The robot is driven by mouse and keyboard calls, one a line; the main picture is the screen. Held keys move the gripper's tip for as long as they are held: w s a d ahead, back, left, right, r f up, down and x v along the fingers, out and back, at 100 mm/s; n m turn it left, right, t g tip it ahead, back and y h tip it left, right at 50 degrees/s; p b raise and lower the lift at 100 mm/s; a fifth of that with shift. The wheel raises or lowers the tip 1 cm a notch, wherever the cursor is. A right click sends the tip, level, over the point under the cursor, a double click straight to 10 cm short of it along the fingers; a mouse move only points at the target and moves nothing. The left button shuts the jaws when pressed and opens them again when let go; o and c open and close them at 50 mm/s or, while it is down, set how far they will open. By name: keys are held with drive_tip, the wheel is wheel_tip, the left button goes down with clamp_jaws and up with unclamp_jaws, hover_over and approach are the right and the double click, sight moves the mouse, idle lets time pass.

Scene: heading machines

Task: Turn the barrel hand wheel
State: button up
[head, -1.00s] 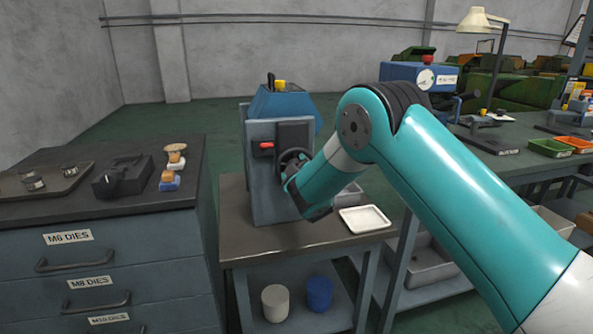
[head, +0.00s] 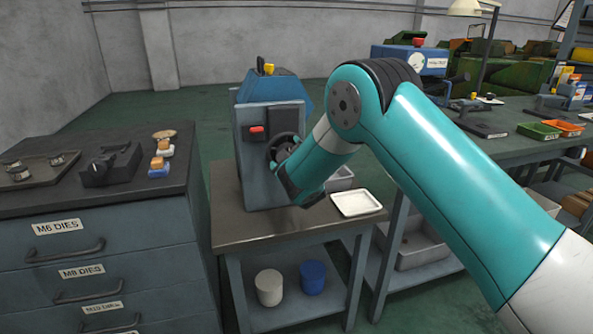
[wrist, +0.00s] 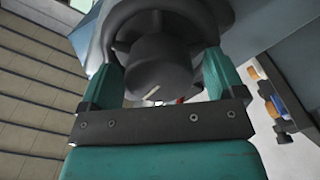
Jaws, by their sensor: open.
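The barrel hand wheel (head: 284,146) is dark, on the face of the grey and blue machine (head: 262,180) on the small table. In the wrist view the wheel (wrist: 205,22) shows its spoked rim behind a dark round hub (wrist: 155,66) with a short pale mark. My gripper (wrist: 161,76) is open, with one teal finger on each side of the hub. Small gaps seem to show beside the hub; contact with the rim cannot be told. In the head view my arm's end covers the lower part of the wheel.
A red knob (head: 256,130) sits on the machine face left of the wheel. A white tray (head: 357,202) lies on the table to the right. A drawer cabinet (head: 110,225) stands at left, with dies on top. White and blue tubs (head: 269,288) stand on the lower shelf.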

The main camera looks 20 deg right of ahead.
drive_tip(key=s+b, duration=0.8)
drive_tip(key=s, duration=0.8)
drive_tip(key=shift+s+b, duration=0.25)
drive_tip(key=shift+b, duration=0.15)
drive_tip(key=shift+a+f, duration=0.1)
